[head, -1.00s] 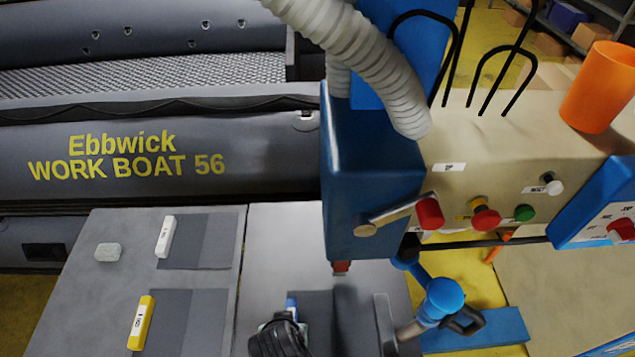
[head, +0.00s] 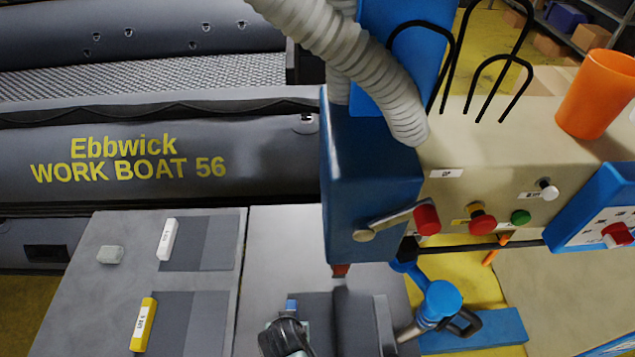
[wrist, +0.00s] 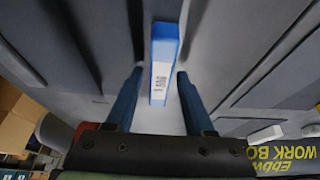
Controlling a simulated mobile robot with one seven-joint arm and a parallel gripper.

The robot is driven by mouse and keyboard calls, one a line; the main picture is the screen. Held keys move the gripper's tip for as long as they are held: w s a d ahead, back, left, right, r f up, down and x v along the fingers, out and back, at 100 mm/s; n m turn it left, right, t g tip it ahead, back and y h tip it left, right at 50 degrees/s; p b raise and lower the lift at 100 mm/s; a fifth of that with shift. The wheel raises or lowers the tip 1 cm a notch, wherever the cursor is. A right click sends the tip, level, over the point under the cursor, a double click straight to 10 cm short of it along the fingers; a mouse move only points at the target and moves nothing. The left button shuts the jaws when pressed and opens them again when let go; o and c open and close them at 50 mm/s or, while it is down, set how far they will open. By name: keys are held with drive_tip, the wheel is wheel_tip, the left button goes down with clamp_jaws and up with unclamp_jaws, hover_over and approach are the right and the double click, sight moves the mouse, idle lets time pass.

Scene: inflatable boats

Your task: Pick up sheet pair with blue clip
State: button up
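The blue clip (head: 291,304) sits at the left edge of a dark grey sheet pair (head: 317,309) on the right grey panel. My gripper (head: 285,330) is just in front of it and partly covers it. In the wrist view my gripper (wrist: 160,74) is open, with one finger on each side of the blue clip (wrist: 164,48). The clip has a white label and lies between the fingers, with gaps showing on both sides.
A white clip (head: 167,240) and a yellow clip (head: 143,325) hold other sheet pairs on the left panel. A small grey block (head: 110,255) lies beside them. A blue box (head: 372,190) with a red-knobbed lever stands close behind the blue clip.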

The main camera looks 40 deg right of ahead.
clamp_jaws()
drive_tip(key=shift+r, duration=0.1)
